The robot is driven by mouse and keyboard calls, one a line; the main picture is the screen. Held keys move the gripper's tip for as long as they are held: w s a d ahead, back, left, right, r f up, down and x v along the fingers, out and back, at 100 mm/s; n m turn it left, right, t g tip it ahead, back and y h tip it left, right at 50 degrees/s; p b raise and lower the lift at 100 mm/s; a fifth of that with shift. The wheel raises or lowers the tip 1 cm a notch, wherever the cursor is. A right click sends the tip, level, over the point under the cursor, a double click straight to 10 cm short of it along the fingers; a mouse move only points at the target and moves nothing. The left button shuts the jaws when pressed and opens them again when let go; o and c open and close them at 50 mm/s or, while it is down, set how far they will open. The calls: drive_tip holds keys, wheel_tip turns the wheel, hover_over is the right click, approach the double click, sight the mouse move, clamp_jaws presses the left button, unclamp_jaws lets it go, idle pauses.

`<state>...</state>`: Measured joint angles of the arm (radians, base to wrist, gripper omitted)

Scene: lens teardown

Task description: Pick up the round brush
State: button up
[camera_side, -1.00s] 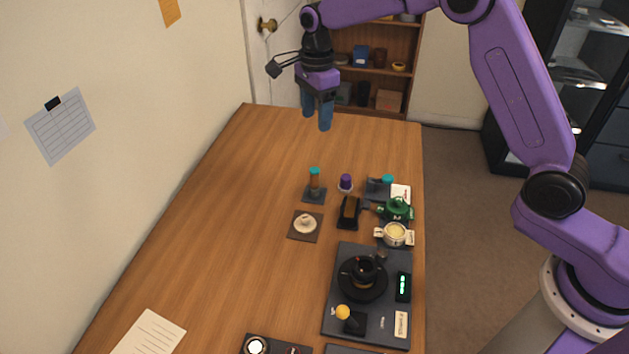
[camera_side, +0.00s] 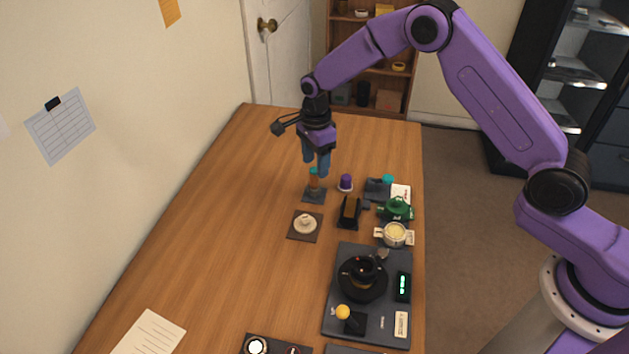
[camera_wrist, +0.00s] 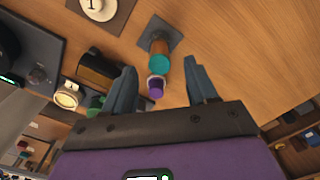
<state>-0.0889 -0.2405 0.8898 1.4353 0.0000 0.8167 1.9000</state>
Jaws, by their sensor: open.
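An upright round item with an orange-brown body and a teal top (camera_side: 314,184) stands on a small dark square pad; it looks like the round brush, though no bristles can be made out. It also shows in the wrist view (camera_wrist: 159,48). My gripper (camera_side: 316,167) points down just above it, fingers apart and empty. In the side view the fingers partly cover its top. In the wrist view it lies between and beyond the two fingertips. A short purple-topped item with a white base (camera_side: 346,183) stands just to its right, and shows in the wrist view (camera_wrist: 155,88) too.
A dark block with a tan top (camera_side: 349,211), a green pot-like item (camera_side: 397,208), a white cup (camera_side: 394,234) and a round disc on a pad (camera_side: 305,224) are close by. A dark device plate (camera_side: 340,260) lies nearer.

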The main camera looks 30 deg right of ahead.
sight(314, 170)
wheel_tip(314, 170, down, 4)
drive_tip(key=shift+a+f, duration=0.1)
drive_tip(key=shift+a, duration=0.05)
drive_tip(key=shift+c, duration=0.3)
clamp_jaws()
wheel_tip(314, 170, up, 10)
drive_tip(key=shift+r, duration=0.1)
idle(0.4)
